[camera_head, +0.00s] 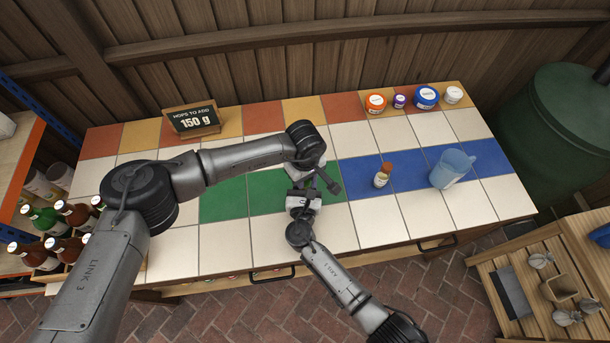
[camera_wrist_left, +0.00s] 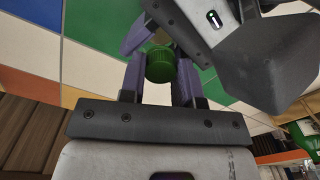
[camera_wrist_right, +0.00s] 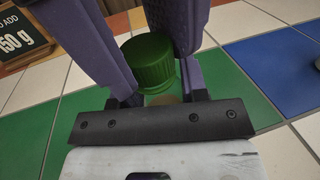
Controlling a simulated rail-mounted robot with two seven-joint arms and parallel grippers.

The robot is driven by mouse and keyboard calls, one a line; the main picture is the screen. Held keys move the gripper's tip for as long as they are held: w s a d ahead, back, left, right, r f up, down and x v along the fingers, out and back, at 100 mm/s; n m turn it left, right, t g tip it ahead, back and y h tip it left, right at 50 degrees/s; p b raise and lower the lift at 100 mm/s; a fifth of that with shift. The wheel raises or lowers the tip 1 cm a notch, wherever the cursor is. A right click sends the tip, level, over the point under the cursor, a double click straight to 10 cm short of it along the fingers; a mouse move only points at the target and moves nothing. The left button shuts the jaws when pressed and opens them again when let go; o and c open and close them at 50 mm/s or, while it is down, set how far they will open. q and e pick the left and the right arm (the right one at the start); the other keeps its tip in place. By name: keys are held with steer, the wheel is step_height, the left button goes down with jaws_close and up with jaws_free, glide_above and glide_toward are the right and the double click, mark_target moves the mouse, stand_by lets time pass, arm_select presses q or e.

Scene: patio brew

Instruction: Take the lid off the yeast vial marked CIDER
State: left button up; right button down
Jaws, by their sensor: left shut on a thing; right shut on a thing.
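A vial with a ribbed green lid (camera_wrist_left: 160,66) is between my two grippers, above the green tiles. In the right wrist view the lid (camera_wrist_right: 147,63) is on top, with a bit of pale vial body (camera_wrist_right: 164,99) under it. My left gripper (camera_head: 302,188) comes from above and is shut on the lid. My right gripper (camera_head: 303,203) comes from the front edge and is shut on the vial body. No label shows on this vial, and the head view hides most of it. Whether lid and body are apart I cannot tell.
An orange-capped vial (camera_head: 383,175) and a blue jug (camera_head: 452,168) stand on the blue tiles to the right. Several small tubs, one blue (camera_head: 426,97), line the back right. A sign (camera_head: 192,120) reading 150 g stands back left. Bottles (camera_head: 47,221) stand at left. White front tiles are mostly clear.

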arm_select(q)
steer(key=n, duration=0.3)
steer(key=shift+n, duration=0.3)
steer(key=o, duration=1)
steer(key=shift+r, duration=2.25)
arm_select(e)
steer(key=c, duration=0.6)
jaws_free()
steer(key=shift+o, duration=0.2)
steer(key=shift+s, duration=0.1)
